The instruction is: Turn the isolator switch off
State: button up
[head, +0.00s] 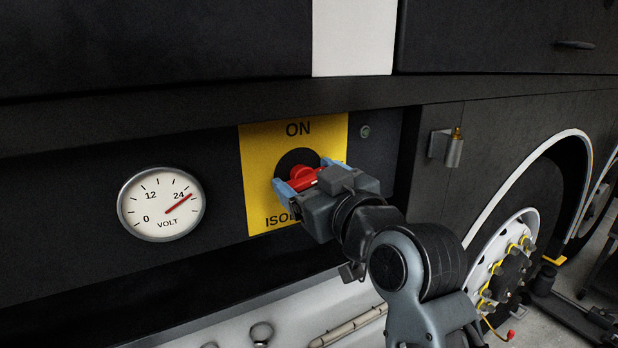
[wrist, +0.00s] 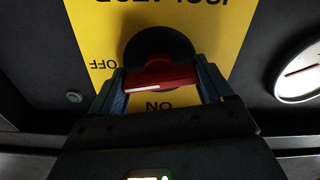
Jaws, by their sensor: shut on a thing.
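The isolator switch has a red handle (head: 302,177) on a round black base set in a yellow plate (head: 256,160). The plate has ON at the top and ISOLATOR lettering along the bottom, partly hidden by my gripper. My gripper (head: 308,176) is shut on the red handle, with a blue-grey finger at each end of it. In the wrist view the plate appears upside down. There the red handle (wrist: 160,78) lies nearly level across the gap between the fingers, with ON below it and OFF to its left.
A round voltmeter (head: 161,204) is left of the plate, its needle just past 24. A dark ledge runs above the recessed panel. A wheel (head: 505,270) stands far right.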

jog(key=shift+m+p, duration=0.4)
jog(key=shift+m, duration=0.9)
jog(key=o, duration=1)
jog(key=shift+c, duration=0.2)
jog(key=shift+s+d, duration=0.25)
jog(key=b+v, duration=0.1)
jog(key=v, duration=0.6)
jog(key=shift+s, duration=0.1)
